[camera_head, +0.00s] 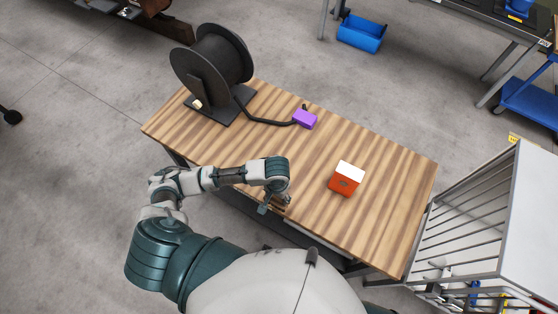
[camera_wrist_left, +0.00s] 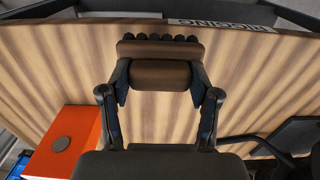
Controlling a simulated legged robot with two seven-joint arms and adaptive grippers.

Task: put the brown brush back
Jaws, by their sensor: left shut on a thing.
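My left gripper (camera_head: 274,204) is over the near long edge of the wooden table. In the left wrist view its two fingers (camera_wrist_left: 160,95) are shut on the brown brush (camera_wrist_left: 160,75), one on each side of it. The brush has a smooth brown body with a row of dark rounded bristle tufts along its far side. In the head view the brush is mostly hidden by the gripper. My right gripper is in neither view.
The wooden table (camera_head: 385,190) bears a black cable reel (camera_head: 212,62), a purple block (camera_head: 305,119) on its cable and an orange box with a white top (camera_head: 346,178). A label strip (camera_wrist_left: 220,24) is beside the table edge. A barred cart (camera_head: 480,225) stands right.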

